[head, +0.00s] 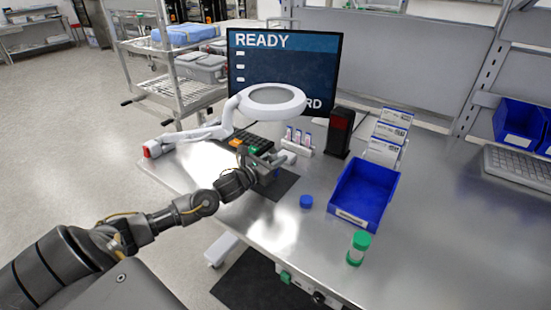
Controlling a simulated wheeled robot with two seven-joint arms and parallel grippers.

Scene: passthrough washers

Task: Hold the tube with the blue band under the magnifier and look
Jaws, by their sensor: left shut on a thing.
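The magnifier (272,99) is a white ring lamp on a white jointed arm, standing over the back left of the bench. My left gripper (280,160) is low over the dark mat, below and in front of the magnifier ring. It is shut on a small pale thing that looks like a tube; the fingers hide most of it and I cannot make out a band. A white rack (298,147) with several small tubes with coloured bands stands just behind the gripper. My right gripper is not in view.
A blue bin (364,193) stands right of the mat (274,187), with a blue cap (306,201) between them. A green-capped jar (358,248) is near the front edge. A dark scanner-like box (341,133) and a monitor (284,65) stand behind.

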